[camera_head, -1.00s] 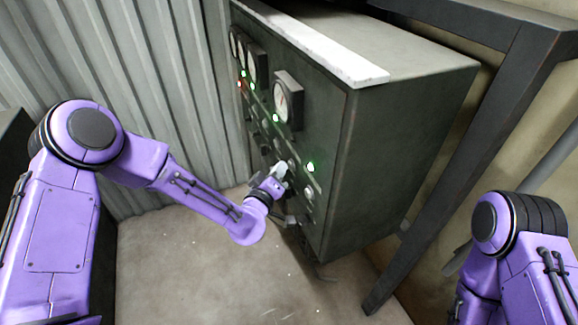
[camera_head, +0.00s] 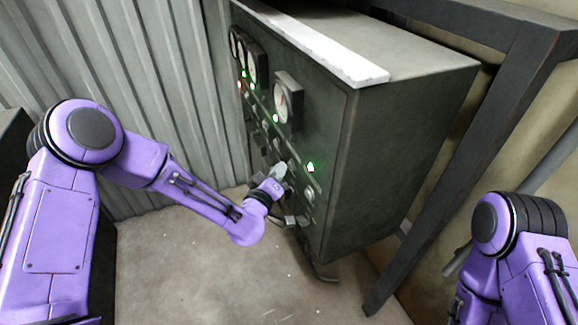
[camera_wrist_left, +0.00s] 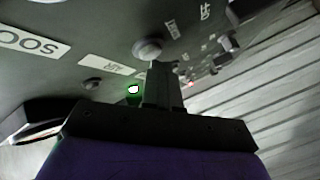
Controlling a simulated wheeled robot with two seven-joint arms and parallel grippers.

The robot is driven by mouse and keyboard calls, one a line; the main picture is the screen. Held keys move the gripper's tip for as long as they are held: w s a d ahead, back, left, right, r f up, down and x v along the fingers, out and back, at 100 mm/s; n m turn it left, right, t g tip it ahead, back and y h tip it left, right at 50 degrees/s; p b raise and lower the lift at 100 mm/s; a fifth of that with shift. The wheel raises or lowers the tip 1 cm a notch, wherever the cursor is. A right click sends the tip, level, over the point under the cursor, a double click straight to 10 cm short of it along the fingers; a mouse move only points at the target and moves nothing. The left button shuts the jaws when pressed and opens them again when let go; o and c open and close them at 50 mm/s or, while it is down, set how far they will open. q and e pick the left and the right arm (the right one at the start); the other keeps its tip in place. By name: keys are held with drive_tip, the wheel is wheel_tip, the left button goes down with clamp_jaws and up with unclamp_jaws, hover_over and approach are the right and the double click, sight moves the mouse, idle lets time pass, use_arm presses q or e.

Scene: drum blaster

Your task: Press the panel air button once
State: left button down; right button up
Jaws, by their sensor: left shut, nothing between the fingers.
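The dark green control panel (camera_head: 335,185) stands at the middle, its front facing left with gauges, knobs and lit lamps. In the left wrist view an AIR label (camera_wrist_left: 104,65) lies on the panel face. A round grey button (camera_wrist_left: 147,49) is close to its right, and a smaller knob (camera_wrist_left: 91,84) is below left; I cannot tell which one the label names. My left gripper (camera_head: 279,171) is shut and empty at the panel's lower front. In the wrist view its fingers (camera_wrist_left: 163,82) are just below the grey button; contact cannot be told. My right gripper is out of view.
A green lamp (camera_head: 310,167) glows on the panel; it also shows in the wrist view (camera_wrist_left: 133,89). Gauges (camera_head: 283,100) sit higher up. A corrugated wall (camera_head: 150,70) stands at left, and a dark metal frame (camera_head: 465,155) at right. The floor below is open.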

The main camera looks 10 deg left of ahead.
use_arm(q)
drive_tip(key=shift+s+a, duration=0.3)
drive_tip(key=shift+a, duration=0.15)
drive_tip(key=s+a, duration=0.1)
drive_tip(key=a, duration=0.1)
drive_tip(key=s+a, duration=0.1)
drive_tip(key=a, duration=0.1)
drive_tip(key=shift+s, duration=0.4)
idle(0.5)
